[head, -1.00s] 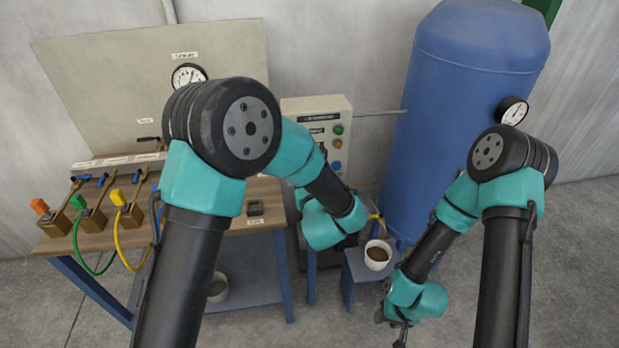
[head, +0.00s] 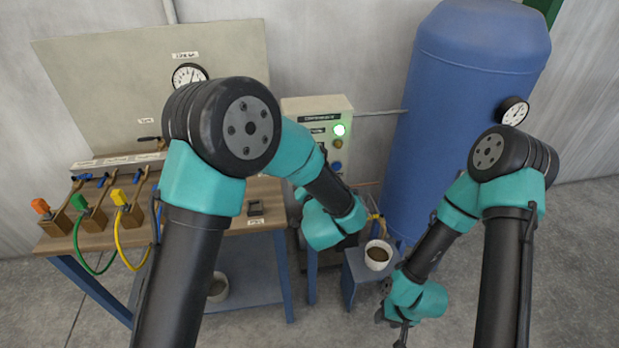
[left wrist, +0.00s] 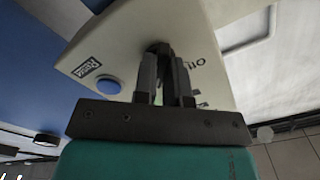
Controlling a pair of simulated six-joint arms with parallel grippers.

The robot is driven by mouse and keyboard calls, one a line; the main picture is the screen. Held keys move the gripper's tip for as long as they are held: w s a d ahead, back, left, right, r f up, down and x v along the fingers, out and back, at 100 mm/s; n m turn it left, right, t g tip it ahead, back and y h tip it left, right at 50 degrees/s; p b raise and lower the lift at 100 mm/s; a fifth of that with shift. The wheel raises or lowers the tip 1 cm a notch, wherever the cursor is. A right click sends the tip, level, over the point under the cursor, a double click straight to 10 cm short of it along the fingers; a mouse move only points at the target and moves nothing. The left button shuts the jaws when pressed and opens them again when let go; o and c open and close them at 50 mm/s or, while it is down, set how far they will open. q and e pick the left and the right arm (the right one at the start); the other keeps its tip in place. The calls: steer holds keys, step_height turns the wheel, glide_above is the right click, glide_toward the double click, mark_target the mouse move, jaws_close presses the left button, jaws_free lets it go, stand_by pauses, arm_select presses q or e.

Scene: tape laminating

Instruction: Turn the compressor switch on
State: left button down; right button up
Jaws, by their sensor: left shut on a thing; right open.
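The compressor control box (head: 303,104) is a pale panel on the wall side, between the workbench and the blue tank. In the left wrist view the box face (left wrist: 205,50) is close, and my left gripper (left wrist: 164,58) is shut on a dark switch knob (left wrist: 158,46) on that face. In the head view my left arm hides the switch and the left fingertips. My right gripper (head: 401,338) is open and empty, low at the front right, away from the box.
A blue tank (head: 465,90) with a gauge (head: 515,111) stands right of the box. A workbench (head: 265,222) with valves and coloured hoses is at left. A white cup (head: 378,255) sits on a small blue stand. A blue button (left wrist: 108,85) is beside my left gripper.

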arm_select(q)
steer(key=shift+m, duration=0.3)
steer(key=c, duration=1.2)
jaws_free()
steer(key=shift+s, duration=0.1)
steer(key=s+d, duration=0.1)
steer(key=s, duration=0.4)
steer(key=s+d, duration=0.1)
steer(key=s, duration=0.5)
steer(key=s+d, duration=0.1)
steer(key=s, duration=0.5)
